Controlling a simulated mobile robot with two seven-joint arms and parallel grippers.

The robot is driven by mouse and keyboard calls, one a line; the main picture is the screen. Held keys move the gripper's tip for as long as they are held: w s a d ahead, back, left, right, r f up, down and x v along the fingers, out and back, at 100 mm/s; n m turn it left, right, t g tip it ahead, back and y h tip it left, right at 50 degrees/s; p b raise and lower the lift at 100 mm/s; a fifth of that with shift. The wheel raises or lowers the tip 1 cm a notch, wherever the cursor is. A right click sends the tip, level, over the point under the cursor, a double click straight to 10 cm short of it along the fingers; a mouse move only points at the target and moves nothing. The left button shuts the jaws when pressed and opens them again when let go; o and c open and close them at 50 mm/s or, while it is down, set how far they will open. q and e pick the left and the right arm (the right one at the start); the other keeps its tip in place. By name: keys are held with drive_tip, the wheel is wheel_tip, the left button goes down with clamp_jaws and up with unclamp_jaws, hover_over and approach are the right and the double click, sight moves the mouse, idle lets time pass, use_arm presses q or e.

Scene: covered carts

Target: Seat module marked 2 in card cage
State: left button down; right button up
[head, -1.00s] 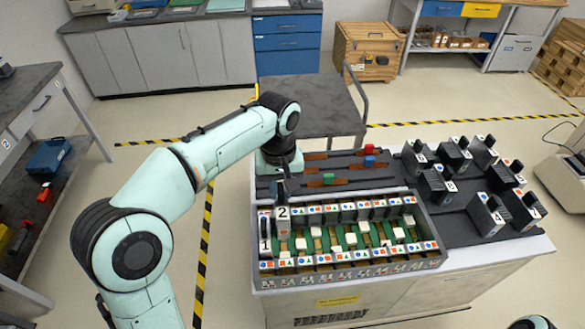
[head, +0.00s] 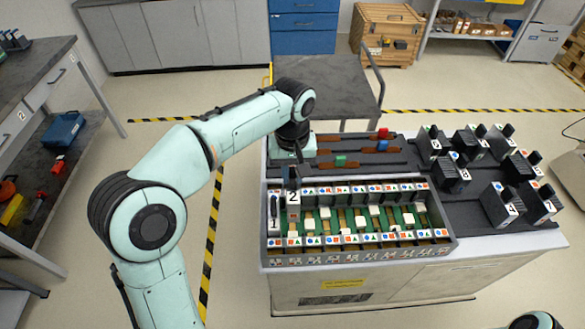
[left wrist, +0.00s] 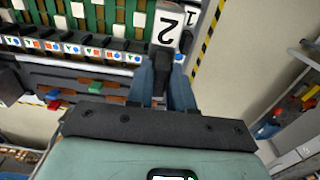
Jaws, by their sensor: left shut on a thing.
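The module marked 2 (head: 293,198) is upright at the left end of the card cage (head: 449,243), just right of the module marked 1 (head: 273,222). My right gripper is not in view.
Several other modules (head: 499,207) stand on the dark cart top right of the cage. A grey cart (head: 325,85) stands further back. The cage's other slots look empty.

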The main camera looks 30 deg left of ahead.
sight(293, 190)
use_arm(q)
drive_tip(key=shift+f+b, duration=1.75)
drive_tip(key=shift+f, duration=1.8)
drive_tip(key=shift+f+b, duration=1.45)
drive_tip(key=shift+f, duration=1.1)
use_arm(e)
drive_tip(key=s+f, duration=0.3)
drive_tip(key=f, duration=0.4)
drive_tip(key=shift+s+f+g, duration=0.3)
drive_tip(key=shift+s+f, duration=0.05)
use_arm(q)
drive_tip(key=shift+f, duration=0.25)
drive_tip(key=c, duration=0.9)
unclamp_jaws()
wheel_tip(293, 190, up, 14)
drive_tip(key=p, duration=0.2)
drive_tip(key=shift+f+p, duration=0.25)
drive_tip(key=shift+p, duration=0.15)
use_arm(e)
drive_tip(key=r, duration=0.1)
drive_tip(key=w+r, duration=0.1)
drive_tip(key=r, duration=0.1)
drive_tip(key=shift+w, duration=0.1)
